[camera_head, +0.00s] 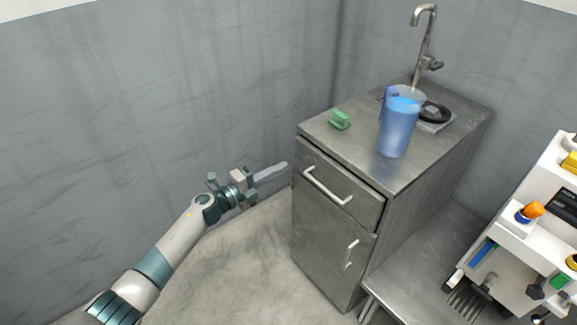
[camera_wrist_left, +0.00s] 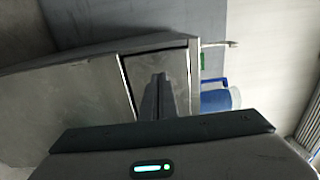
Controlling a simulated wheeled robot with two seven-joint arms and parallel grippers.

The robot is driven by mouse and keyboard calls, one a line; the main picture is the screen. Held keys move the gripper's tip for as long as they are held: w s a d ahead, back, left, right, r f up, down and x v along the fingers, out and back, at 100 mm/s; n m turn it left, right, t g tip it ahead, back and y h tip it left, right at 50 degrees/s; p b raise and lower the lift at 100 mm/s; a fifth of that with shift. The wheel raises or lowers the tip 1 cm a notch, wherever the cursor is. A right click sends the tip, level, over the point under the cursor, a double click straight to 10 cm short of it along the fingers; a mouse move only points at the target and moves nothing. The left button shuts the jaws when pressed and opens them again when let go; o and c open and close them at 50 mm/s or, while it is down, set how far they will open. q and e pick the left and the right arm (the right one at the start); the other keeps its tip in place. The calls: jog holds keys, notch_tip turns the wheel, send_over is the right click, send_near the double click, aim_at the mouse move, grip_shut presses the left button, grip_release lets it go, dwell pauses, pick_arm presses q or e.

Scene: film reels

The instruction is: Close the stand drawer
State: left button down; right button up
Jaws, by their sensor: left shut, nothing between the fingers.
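The stand (camera_head: 333,248) is a grey metal cabinet with a drawer (camera_head: 360,207) at its top and a door below. The drawer has a bar handle (camera_head: 328,187). Its front sits near the cabinet face, with a thin dark gap along its top edge; I cannot tell exactly how far out it stands. My left gripper (camera_head: 284,165) is shut and empty, to the left of the drawer, apart from the handle. In the left wrist view the shut fingers (camera_wrist_left: 160,92) overlap the drawer front (camera_wrist_left: 147,68). My right gripper is not in view.
On the stand top are a blue jug (camera_head: 398,130), a green sponge-like block (camera_head: 340,119), a dark round item (camera_head: 435,112) and a faucet (camera_head: 427,40). A metal bench (camera_head: 415,275) with a white machine (camera_head: 505,240) is at right. The floor before the stand is clear.

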pick_arm(q)
jog(key=v, duration=0.8)
jog(key=shift+a+f, duration=0.2)
jog(key=shift+a, duration=0.05)
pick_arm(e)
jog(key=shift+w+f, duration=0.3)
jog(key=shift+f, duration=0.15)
pick_arm(q)
jog(key=shift+s, duration=0.1)
